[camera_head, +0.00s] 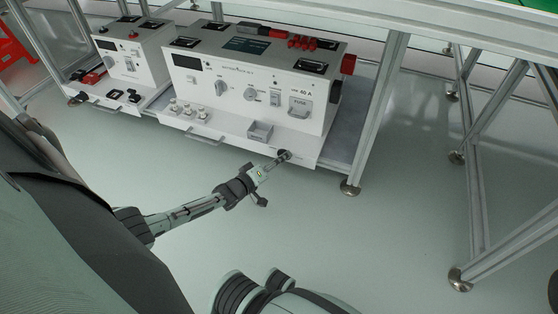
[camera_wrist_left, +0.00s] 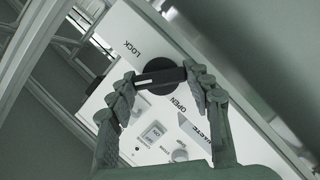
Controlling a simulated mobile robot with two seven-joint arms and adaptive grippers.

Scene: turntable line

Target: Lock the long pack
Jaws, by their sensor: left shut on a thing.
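The long pack (camera_head: 235,82) is a white box with a dial, switches and a black display, standing on a low shelf. A black round knob (camera_head: 284,154) sits at the right end of its front ledge. In the left wrist view the knob (camera_wrist_left: 158,68) has a raised bar and lies between the printed words LOCK and OPEN. I cannot tell which word the bar points to. My left gripper (camera_head: 274,161) reaches the knob from the front. In the left wrist view its fingers (camera_wrist_left: 160,78) are shut on the two ends of the bar. My right gripper is out of view.
A shorter white pack (camera_head: 130,62) stands to the left on the same shelf (camera_head: 342,135). A metal frame post (camera_head: 376,115) rises just right of the long pack, and more frame legs (camera_head: 472,150) stand further right. The pale floor (camera_head: 385,235) in front is clear.

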